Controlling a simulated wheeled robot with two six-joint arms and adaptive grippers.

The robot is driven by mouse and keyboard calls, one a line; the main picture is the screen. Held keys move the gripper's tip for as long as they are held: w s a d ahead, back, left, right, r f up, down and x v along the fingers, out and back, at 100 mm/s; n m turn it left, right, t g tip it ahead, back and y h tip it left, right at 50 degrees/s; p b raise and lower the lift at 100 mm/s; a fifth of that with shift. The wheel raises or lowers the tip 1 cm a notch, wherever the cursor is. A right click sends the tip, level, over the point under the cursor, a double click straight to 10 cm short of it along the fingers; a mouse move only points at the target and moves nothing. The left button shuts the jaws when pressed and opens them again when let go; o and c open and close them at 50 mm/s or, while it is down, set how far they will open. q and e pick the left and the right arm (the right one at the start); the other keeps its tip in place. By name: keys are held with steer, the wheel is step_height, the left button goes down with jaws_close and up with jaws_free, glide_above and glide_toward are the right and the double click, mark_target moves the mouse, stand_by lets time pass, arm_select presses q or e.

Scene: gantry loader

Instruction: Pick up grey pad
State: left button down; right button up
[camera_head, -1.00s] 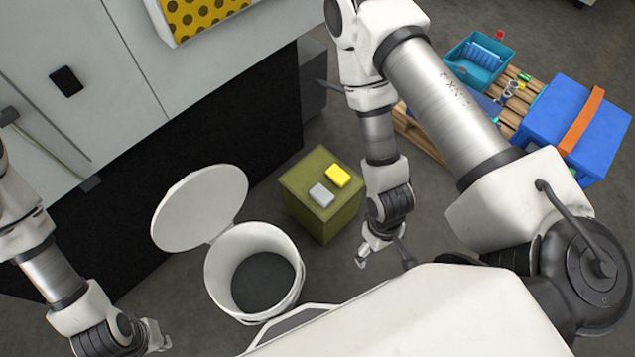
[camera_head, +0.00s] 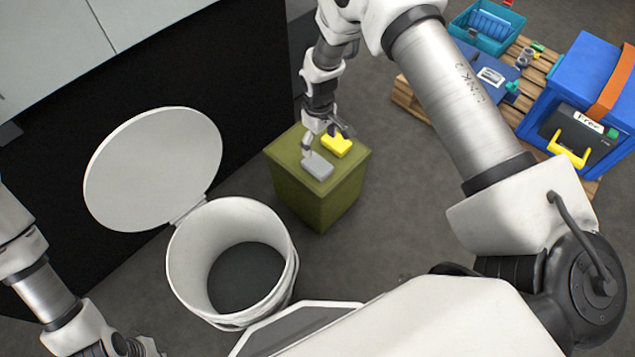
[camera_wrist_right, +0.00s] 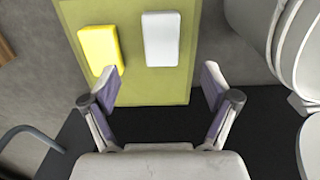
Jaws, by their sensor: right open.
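The grey pad (camera_head: 318,166) lies on top of an olive-green box (camera_head: 320,205), next to a yellow pad (camera_head: 337,145). In the right wrist view the grey pad (camera_wrist_right: 161,39) looks pale, almost white, and lies flat beyond the fingertips, with the yellow pad (camera_wrist_right: 101,49) to its left. My right gripper (camera_head: 325,140) is over the far edge of the box, close to both pads. In the wrist view its two fingers (camera_wrist_right: 161,88) are spread apart with nothing between them. My left gripper (camera_head: 140,347) is at the bottom left edge, partly cut off.
A white bin (camera_head: 180,262) with its round lid (camera_head: 152,170) open stands left of the box. A dark machine front (camera_head: 240,90) is behind. A wooden pallet (camera_head: 525,50) with a teal crate (camera_head: 460,22) and a blue cooler (camera_head: 590,75) is at right.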

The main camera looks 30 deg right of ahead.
mark_target(317, 163)
steer(key=f+b, duration=0.1)
steer(key=w+f, duration=0.1)
steer(key=f, duration=0.1)
steer(key=shift+b, duration=0.4)
steer(key=f+b, duration=0.1)
steer(key=f, duration=0.1)
steer(key=f+b, duration=0.1)
steer(key=f, duration=0.2)
steer(key=f+b, duration=0.1)
steer(key=f, duration=0.1)
steer(key=shift+s+a+f, duration=0.25)
arm_select(q)
step_height(317, 163, down, 7)
steer(key=shift+f, duration=0.2)
arm_select(e)
steer(key=shift+r, duration=0.1)
steer(key=c, duration=1.1)
